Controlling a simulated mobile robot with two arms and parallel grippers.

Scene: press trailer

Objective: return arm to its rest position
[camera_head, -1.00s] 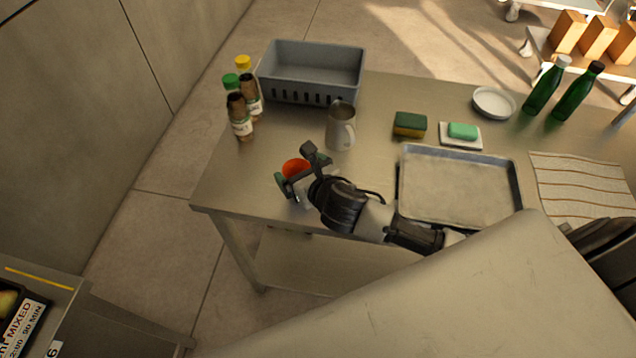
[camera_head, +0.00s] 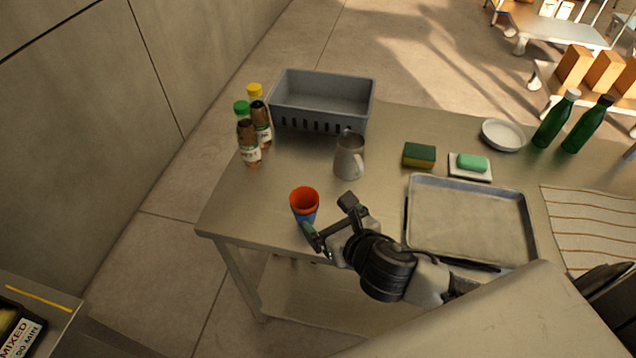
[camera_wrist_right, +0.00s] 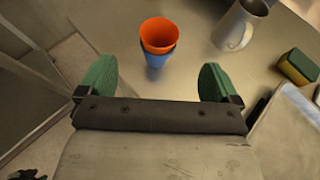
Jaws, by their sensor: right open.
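My right gripper (camera_head: 330,218) is open and empty in the head view, low over the front left part of the table. Its green finger pads also show spread apart in the right wrist view (camera_wrist_right: 157,85). An orange cup (camera_head: 304,198) sits nested in a blue cup (camera_head: 303,217), upright on the table just beyond the fingertips. In the right wrist view the orange cup (camera_wrist_right: 159,33) and blue cup (camera_wrist_right: 156,60) stand ahead of the gap between the pads, apart from them. My left gripper is not in view.
A metal pitcher (camera_head: 349,156) stands behind the cups, with a grey basket (camera_head: 322,97) farther back. Several bottles (camera_head: 250,143) stand at the left. A baking tray (camera_head: 470,222) lies right of my arm, with a sponge (camera_head: 419,155) behind it. Bare tabletop lies around the cups.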

